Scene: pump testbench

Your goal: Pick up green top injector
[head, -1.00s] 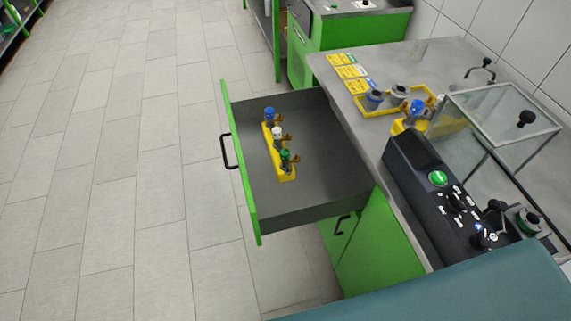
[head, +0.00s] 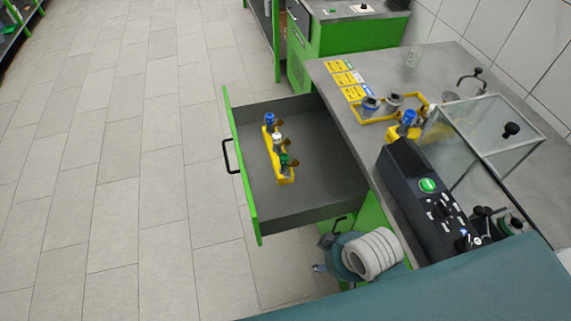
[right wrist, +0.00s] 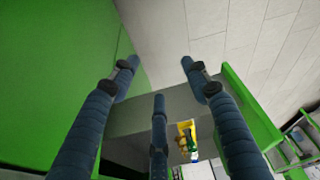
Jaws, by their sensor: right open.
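The green top injector (head: 285,160) stands in a yellow holder (head: 287,179) inside the open grey drawer (head: 320,186). It is nearest the drawer's front-right end, in a row with a white top injector (head: 278,140) and a blue top injector (head: 270,119). My right gripper (right wrist: 163,80) is open, its fingers spread and empty. In the head view it is partly hidden at the drawer's near side, low and outside it, apart from the injectors. In the right wrist view the holder (right wrist: 181,128) shows beyond the fingers, small and partly covered. My left gripper is not in view.
The drawer has a green front (head: 240,170) with a black handle. Right of it, the bench top (head: 345,62) carries a yellow tray (head: 376,119) with parts, a black control box (head: 415,195) and a glass cover (head: 490,130). Open floor lies to the left.

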